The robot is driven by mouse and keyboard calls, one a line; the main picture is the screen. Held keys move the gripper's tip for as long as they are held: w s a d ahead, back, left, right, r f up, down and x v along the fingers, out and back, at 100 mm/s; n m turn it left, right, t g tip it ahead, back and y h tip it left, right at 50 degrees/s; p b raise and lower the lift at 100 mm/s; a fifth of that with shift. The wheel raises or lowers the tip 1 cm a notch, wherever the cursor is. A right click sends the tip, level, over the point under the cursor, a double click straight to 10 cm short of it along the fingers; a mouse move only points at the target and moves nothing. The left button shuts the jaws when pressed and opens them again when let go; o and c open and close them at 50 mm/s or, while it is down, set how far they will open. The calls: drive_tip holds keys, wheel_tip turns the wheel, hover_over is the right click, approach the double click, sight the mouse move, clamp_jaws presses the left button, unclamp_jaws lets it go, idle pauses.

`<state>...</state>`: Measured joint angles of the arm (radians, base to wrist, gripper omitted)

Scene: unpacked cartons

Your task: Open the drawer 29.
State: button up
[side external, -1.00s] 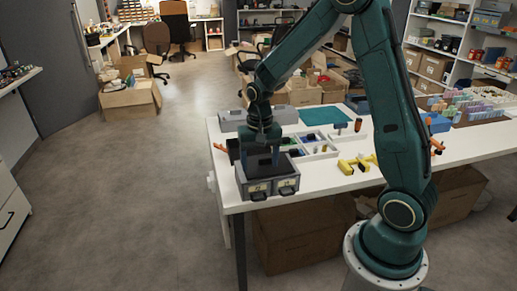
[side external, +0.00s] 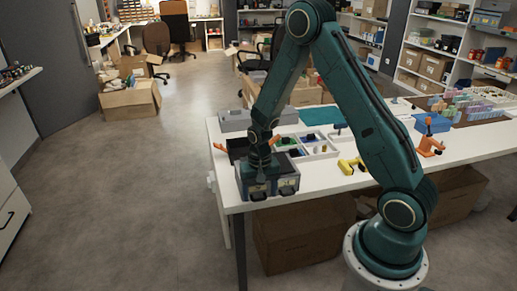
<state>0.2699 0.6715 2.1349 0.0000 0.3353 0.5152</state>
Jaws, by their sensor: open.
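A small grey drawer unit (side external: 294,171) stands at the near left corner of the white table. Its front holds two drawers side by side, the left drawer (side external: 246,191) and the right drawer (side external: 288,185), each with a pale label and a dark handle. Both look shut. The label numbers are too small to read, so I cannot tell which drawer is 29. My gripper (side external: 259,184) is open and points down at the left drawer's front. It partly hides that drawer and the unit's top. I cannot tell whether it touches the handle.
A white compartment tray (side external: 318,147) stands behind the unit. A yellow clamp-like object (side external: 350,166) lies to the right and an orange one (side external: 430,142) farther right. A teal mat (side external: 322,115) and grey boxes (side external: 235,121) are at the back. Floor in front of the left edge is clear.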

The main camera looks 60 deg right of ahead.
drive_tip(key=shift+f, duration=0.5)
drive_tip(key=shift+c, duration=0.2)
drive_tip(key=c, duration=1.3)
drive_tip(key=s+a, duration=0.5)
drive_tip(key=shift+s+a, duration=0.1)
drive_tip(key=shift+a, duration=0.05)
drive_tip(key=o, duration=1.3)
drive_tip(key=shift+o, duration=0.2)
drive_tip(key=shift+r, duration=0.1)
